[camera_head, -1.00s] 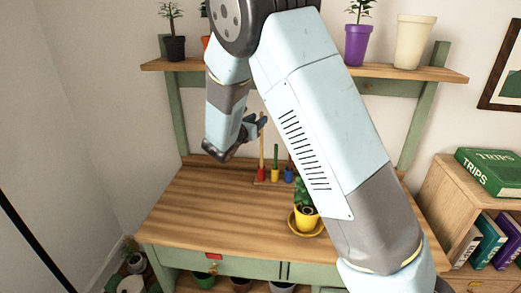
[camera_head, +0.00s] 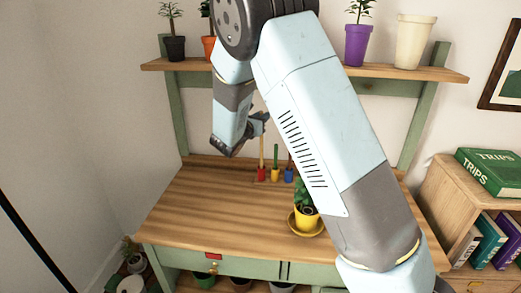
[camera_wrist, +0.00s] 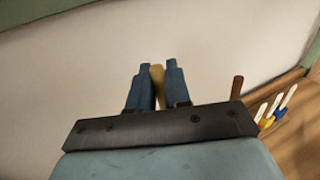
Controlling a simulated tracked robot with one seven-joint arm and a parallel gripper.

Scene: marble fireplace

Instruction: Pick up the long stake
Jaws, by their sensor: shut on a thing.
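The long tan stake (camera_head: 262,152) stands upright at the back of the wooden table in the head view, its lower end at a red holder (camera_head: 262,174). I cannot tell whether it is seated in or just above the holder. My gripper (camera_head: 261,119) is at the stake's upper part. In the wrist view my gripper (camera_wrist: 158,76) is shut on the tan stake (camera_wrist: 157,75), whose end shows between the two blue fingers.
A blue holder (camera_head: 289,175) stands right of the yellow one, partly near my arm. A yellow potted plant (camera_head: 306,218) stands on the table in front. A shelf (camera_head: 290,69) with pots runs above. The table's left half (camera_head: 205,213) is clear.

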